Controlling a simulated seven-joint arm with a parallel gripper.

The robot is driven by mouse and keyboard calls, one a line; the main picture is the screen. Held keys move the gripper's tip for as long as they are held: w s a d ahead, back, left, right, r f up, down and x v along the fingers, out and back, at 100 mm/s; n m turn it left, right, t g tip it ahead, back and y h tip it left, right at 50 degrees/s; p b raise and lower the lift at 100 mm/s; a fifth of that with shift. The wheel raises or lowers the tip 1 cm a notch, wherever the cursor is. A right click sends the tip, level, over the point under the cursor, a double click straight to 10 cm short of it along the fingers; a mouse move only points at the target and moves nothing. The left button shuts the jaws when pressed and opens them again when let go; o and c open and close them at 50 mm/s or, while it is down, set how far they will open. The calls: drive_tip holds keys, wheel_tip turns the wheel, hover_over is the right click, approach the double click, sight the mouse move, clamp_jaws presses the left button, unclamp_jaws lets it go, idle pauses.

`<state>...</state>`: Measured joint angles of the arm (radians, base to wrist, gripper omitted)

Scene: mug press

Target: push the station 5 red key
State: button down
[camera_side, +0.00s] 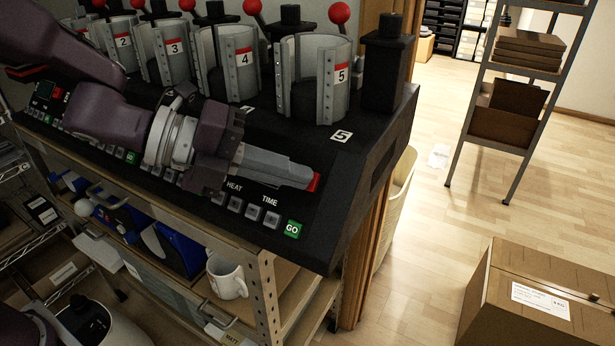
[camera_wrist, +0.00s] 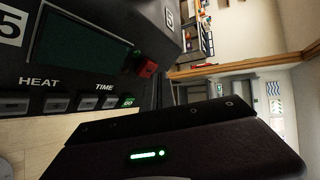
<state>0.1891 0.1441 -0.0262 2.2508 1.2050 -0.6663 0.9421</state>
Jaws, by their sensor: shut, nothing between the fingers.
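The red key (camera_side: 315,182) of station 5 shows as a small red patch just past the fingertips of my gripper (camera_side: 308,180) in the side view. My gripper is shut and empty, its grey fingers pointing right and slightly down over the panel. The fingers cover part of the key and the station 5 display; I cannot tell whether they touch the key. In the wrist view the red key (camera_wrist: 147,68) stands at the corner of the dark display (camera_wrist: 75,48). My fingertips do not show clearly there.
The green GO key (camera_side: 292,229) and several grey HEAT and TIME keys (camera_side: 254,213) lie in front of my fingers. The station 5 mug press (camera_side: 318,80) stands behind. The panel's right edge is close. A white mug (camera_side: 227,277) sits on the shelf below.

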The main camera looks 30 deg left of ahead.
drive_tip(key=shift+w+f, duration=0.35)
idle(0.4)
drive_tip(key=s+r, duration=0.5)
drive_tip(key=shift+s+r, duration=0.25)
drive_tip(key=shift+s, duration=0.15)
idle(0.5)
